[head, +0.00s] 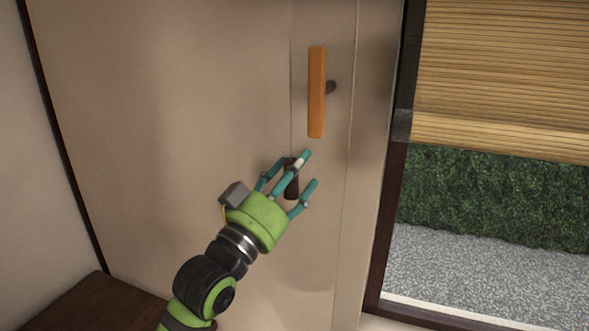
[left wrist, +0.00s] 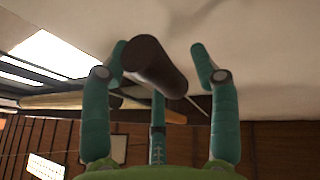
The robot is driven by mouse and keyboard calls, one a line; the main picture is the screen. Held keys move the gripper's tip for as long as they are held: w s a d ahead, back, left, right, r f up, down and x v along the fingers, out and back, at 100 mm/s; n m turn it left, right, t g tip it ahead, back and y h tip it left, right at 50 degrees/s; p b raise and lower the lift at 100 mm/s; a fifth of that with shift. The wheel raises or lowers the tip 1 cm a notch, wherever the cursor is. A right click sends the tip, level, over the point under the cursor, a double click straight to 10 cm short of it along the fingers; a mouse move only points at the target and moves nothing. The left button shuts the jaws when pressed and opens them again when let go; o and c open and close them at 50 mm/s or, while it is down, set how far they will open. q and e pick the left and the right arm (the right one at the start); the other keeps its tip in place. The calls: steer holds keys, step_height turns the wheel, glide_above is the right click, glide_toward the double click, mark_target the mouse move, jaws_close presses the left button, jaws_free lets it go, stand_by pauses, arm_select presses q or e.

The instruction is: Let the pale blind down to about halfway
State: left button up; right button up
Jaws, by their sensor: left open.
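The pale slatted blind (head: 505,70) hangs in the window opening at the right of the head view. Its lower edge is above the hedge's foot, and its top is out of frame. A thin cord runs down the wall to a dark brown pull (head: 291,188). My left gripper (head: 291,172) is open, with its teal fingers spread around the pull. In the left wrist view the pull (left wrist: 155,65) shows as a dark cylinder between the fingers; I cannot tell whether they touch it. My right gripper is in neither view.
An orange upright bar (head: 317,92) on a dark peg is fixed to the wall above my left gripper. A dark window post (head: 390,220) stands to the right. A dark wooden surface (head: 95,305) lies at lower left. A hedge (head: 490,195) and gravel show outside.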

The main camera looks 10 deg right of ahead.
arm_select(q)
jaws_close()
step_height(320, 180, down, 23)
steer(key=b, duration=1.4)
steer(key=shift+r, duration=0.15)
jaws_free()
